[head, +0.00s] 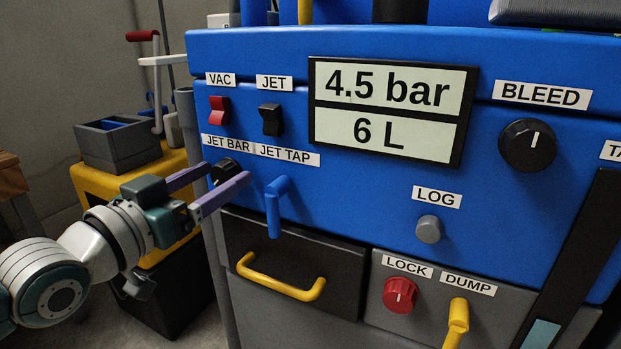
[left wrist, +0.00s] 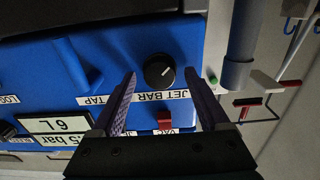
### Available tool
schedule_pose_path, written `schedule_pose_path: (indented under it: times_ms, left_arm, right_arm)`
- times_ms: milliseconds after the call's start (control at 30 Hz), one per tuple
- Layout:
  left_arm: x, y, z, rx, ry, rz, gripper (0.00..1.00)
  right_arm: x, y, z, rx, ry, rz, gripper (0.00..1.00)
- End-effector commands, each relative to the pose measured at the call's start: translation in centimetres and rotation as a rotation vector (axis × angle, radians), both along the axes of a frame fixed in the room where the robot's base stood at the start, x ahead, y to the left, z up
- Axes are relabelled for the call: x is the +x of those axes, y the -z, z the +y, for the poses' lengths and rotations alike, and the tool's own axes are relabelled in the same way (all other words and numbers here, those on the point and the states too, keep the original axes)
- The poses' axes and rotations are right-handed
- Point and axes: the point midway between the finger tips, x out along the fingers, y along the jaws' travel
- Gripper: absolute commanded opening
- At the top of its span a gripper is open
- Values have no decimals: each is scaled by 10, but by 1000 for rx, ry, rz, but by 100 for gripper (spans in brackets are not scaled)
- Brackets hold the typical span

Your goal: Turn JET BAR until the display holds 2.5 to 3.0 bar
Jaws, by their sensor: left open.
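The JET BAR knob (head: 224,170) is a round black dial with a white mark, below its label on the blue panel. My left gripper (head: 222,181) is open, with its purple fingers reaching toward the knob, one on either side in the head view. In the left wrist view the knob (left wrist: 159,71) sits ahead of and between the open fingertips (left wrist: 163,78), and no finger visibly touches it. The display (head: 388,112) reads 4.5 bar above 6 L. My right gripper is not in view.
The blue JET TAP lever (head: 275,205) hangs just right of the fingers. The red VAC switch (head: 219,110) and black JET switch (head: 271,119) are above. A yellow drawer handle (head: 281,281) is below. The BLEED knob (head: 528,145) is far right.

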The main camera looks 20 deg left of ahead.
Motion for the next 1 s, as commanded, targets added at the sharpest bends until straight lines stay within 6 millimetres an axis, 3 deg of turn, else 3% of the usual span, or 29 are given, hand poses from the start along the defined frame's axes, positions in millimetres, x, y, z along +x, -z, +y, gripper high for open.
schedule_pose_path:
  times_ms: [267,900,1000]
  left_arm:
    - [1,0,0,-1,0,2,76]
    - [1,0,0,0,0,1,4]
    - [1,0,0,0,0,1,0]
  right_arm:
    - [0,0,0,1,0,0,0]
    - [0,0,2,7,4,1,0]
    - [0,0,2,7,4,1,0]
